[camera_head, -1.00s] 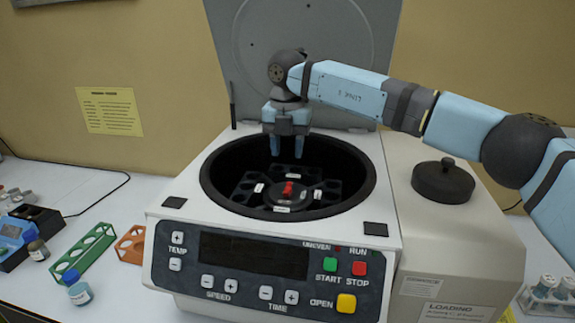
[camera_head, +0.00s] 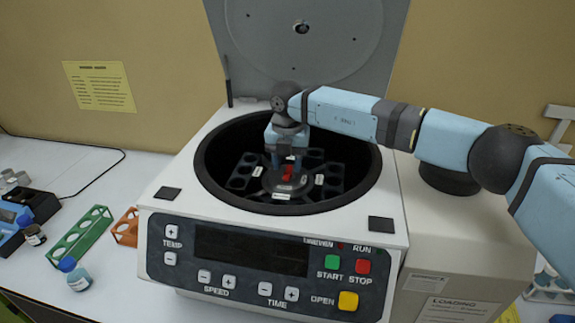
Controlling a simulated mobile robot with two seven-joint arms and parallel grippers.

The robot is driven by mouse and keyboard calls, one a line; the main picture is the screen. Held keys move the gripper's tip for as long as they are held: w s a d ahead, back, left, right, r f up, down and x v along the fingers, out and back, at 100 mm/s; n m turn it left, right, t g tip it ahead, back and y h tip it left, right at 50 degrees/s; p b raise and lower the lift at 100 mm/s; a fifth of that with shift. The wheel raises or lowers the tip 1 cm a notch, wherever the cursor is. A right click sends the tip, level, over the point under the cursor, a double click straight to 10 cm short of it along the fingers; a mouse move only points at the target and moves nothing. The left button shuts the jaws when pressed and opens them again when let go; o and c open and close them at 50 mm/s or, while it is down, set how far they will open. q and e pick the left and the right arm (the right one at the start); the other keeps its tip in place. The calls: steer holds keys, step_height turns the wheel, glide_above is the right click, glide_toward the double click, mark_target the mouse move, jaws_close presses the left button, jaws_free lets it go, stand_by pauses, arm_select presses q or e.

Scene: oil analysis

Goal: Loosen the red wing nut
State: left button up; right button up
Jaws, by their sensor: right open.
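The red wing nut (camera_head: 287,173) sits at the centre of the black rotor (camera_head: 283,188) inside the open centrifuge (camera_head: 210,117). My right gripper (camera_head: 286,164) reaches down into the bowl from above, with its fingers pointing down. Its jaws are open, and the fingertips are at or just behind the wing nut. I cannot tell whether they touch it. The rotor has several slots and white labels around the nut. My left gripper is not in view.
The raised lid (camera_head: 300,50) stands behind the bowl. The control panel (camera_head: 262,262) is on the front. A green rack (camera_head: 80,236), an orange rack (camera_head: 126,228) and a blue-capped bottle (camera_head: 76,275) stand left.

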steer(key=shift+f, duration=1.1)
jaws_close()
